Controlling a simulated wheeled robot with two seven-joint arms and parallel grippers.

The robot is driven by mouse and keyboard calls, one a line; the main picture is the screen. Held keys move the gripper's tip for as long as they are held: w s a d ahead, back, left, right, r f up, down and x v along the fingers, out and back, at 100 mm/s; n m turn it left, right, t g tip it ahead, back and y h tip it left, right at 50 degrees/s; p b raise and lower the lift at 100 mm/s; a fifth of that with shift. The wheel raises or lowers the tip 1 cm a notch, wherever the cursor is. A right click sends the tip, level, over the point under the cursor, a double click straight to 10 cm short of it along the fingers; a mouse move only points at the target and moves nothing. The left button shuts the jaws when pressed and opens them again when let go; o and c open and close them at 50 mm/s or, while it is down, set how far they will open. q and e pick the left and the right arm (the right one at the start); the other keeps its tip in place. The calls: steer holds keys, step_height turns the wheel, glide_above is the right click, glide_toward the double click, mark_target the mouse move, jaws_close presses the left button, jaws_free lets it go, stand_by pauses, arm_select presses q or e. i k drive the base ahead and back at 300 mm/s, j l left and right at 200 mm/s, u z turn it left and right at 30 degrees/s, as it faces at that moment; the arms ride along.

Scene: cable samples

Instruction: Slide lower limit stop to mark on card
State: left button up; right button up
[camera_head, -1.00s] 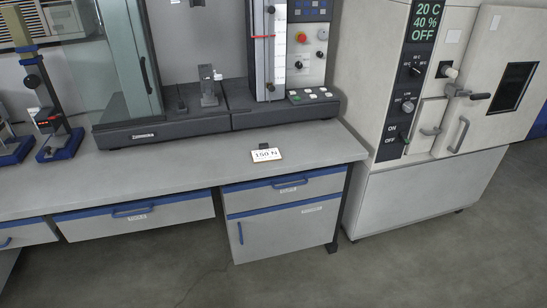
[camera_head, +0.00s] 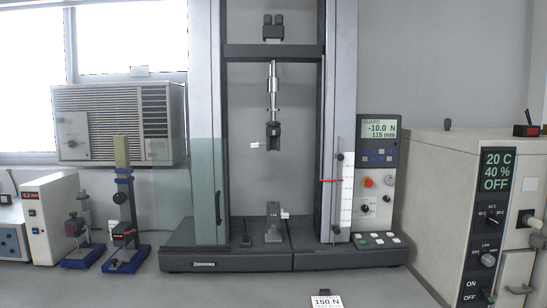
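The testing machine stands on the bench, its base (camera_head: 240,262) facing me. On its right column a thin rod runs beside a white scale strip (camera_head: 347,200). A dark upper stop (camera_head: 340,156) sits near the strip's top, and a dark lower stop (camera_head: 336,229) sits near its bottom. A red pointer (camera_head: 330,181) lies between them. The card (camera_head: 326,302) reads 150 N and is cut by the bottom edge; any smaller text or mark on it is not readable. Neither of my grippers is in view.
A clear guard panel (camera_head: 172,200) stands at the machine's left side. The display (camera_head: 379,129) reads GUARD, -10.0 N, 115 mm. Blue-based stands (camera_head: 125,225) are at the left, a beige chamber (camera_head: 455,200) at the right. Bench front is mostly clear.

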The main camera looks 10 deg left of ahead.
mark_target(336, 228)
steer(key=i+u, duration=0.2)
steer(key=i, duration=0.6)
steer(key=i+l+u, duration=0.25)
steer(key=i, duration=0.55)
steer(key=j, duration=0.1)
